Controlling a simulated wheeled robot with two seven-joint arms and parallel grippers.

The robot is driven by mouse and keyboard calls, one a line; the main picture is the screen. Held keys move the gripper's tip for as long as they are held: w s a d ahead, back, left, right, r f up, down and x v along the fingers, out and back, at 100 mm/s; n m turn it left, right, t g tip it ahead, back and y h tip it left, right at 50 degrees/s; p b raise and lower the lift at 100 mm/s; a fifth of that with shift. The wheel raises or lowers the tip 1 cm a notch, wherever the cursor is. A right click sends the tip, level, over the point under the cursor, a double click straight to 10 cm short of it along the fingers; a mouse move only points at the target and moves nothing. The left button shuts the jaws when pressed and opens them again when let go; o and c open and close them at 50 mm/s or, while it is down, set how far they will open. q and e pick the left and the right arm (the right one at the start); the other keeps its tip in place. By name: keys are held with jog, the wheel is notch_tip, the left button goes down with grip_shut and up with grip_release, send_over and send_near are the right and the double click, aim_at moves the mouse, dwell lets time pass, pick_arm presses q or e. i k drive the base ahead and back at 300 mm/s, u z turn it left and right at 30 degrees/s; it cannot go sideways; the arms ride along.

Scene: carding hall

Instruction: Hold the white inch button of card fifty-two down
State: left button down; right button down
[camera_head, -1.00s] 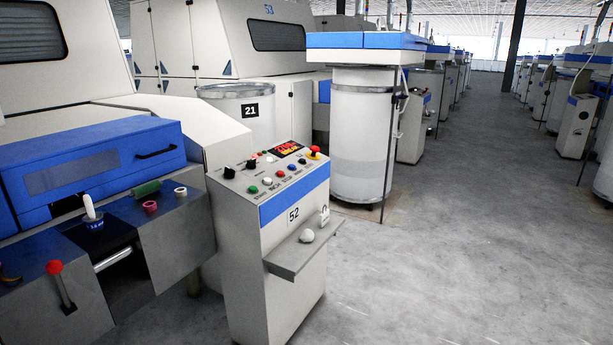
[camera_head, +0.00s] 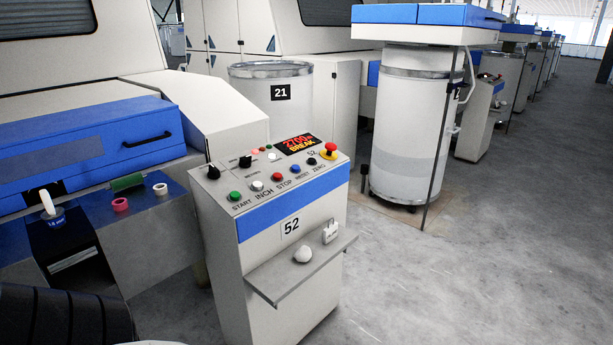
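The control panel of card fifty-two (camera_head: 290,201) stands in the middle of the view, with "52" on its front. The white inch button (camera_head: 257,186) sits on its sloped top, above the label INCH. The green start button (camera_head: 235,196) is to its left and the red stop button (camera_head: 276,177) to its right. Nothing covers the inch button or touches it. Neither of my grippers is in view.
Knobs, a blue reset button (camera_head: 295,168) and a red emergency stop (camera_head: 329,151) share the panel top. A lit display (camera_head: 298,143) reads BREAK. A shelf (camera_head: 309,268) with a white ball juts from the front. Floor (camera_head: 450,270) on the right is clear.

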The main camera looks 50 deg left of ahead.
aim_at(257, 185)
jog(key=u, duration=0.5)
jog(key=i, duration=1.05)
jog(key=u, duration=0.95)
